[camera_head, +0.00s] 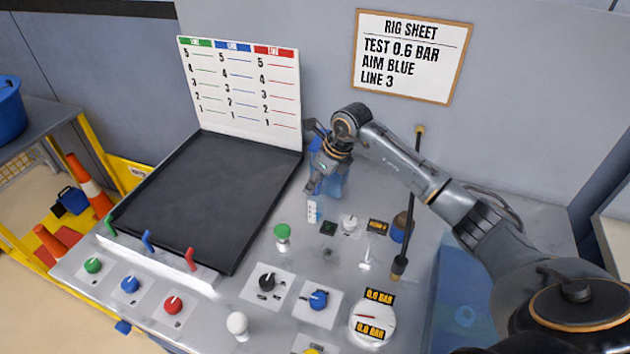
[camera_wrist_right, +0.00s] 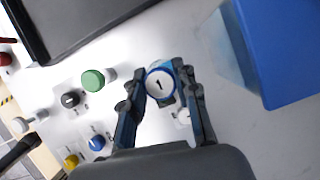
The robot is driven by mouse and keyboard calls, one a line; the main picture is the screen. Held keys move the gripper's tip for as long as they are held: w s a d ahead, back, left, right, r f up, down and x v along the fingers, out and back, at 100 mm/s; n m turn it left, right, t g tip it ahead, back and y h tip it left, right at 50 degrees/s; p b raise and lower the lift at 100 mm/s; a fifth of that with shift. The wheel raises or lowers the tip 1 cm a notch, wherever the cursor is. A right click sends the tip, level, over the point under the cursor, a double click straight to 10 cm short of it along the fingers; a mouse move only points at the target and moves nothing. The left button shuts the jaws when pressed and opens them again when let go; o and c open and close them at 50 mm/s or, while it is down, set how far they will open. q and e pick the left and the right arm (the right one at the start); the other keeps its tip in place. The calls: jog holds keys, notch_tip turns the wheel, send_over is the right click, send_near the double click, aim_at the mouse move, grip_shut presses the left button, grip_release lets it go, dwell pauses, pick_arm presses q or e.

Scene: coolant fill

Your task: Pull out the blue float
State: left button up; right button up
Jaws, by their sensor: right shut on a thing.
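My right gripper (camera_head: 314,186) is above the bench beside the black tray's right edge. In the right wrist view my right gripper (camera_wrist_right: 161,90) is shut on a round white piece with a blue rim (camera_wrist_right: 160,84) and a dark mark on its face; I take it to be the blue float. In the head view a small white and blue upright piece (camera_head: 312,211) shows just below the fingertips. Whether the held piece has left its seat cannot be told. My left gripper is in neither view.
A blue container (camera_head: 331,182) stands close behind the gripper; it also shows in the wrist view (camera_wrist_right: 285,45). A green-topped knob (camera_head: 282,232), a black knob (camera_head: 267,282) and a gauge reading 0.0 BAR (camera_head: 372,322) are nearby. The black tray (camera_head: 200,190) is empty.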

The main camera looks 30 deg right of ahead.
jog(key=shift+r, duration=0.45)
jog(key=shift+r+p, duration=1.5)
jog(key=shift+r, duration=0.9)
jog(key=shift+a, duration=0.1)
